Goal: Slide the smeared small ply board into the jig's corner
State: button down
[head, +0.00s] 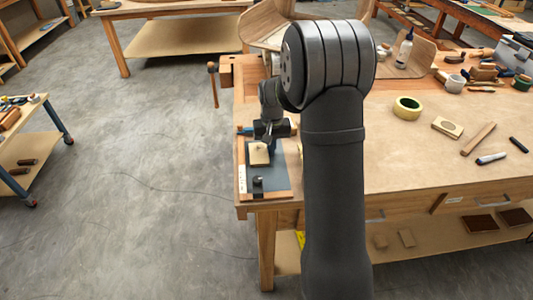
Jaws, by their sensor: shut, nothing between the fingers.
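A small pale ply board (259,154) lies on a dark grey panel with wooden strips along its edges, which looks like the jig (268,180). It sits at the left end of the workbench. Any smear on the board is too small to make out. My gripper (262,142) is shut and empty, pointing down just above or at the far edge of the ply board. I cannot tell whether it touches the board. My arm hides the jig's right surroundings, and the gripper body covers its far edge.
A dark knob-like piece (258,181) stands on the jig's near part. The workbench (420,150) holds a yellow tape roll (407,107), a wooden block (447,128), a glue bottle (404,48) and several tools to the right. The bench's left edge is close beside the jig.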

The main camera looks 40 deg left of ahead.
jog(key=shift+s+a, duration=0.65)
jog(key=shift+w+d, duration=0.5)
notch_tip(320, 180, up, 7)
dwell(0.4)
jog(key=t+y, duration=0.3)
send_over(255, 162)
jog(key=shift+s+d+f, duration=0.45)
jog(key=shift+s+f, duration=0.05)
jog(key=shift+f, duration=0.15)
notch_tip(255, 162, down, 4)
jog(key=shift+r, duration=0.25)
jog(key=w+a, duration=0.9)
jog(key=shift+s+d+f, duration=0.1)
jog(key=shift+f, duration=0.45)
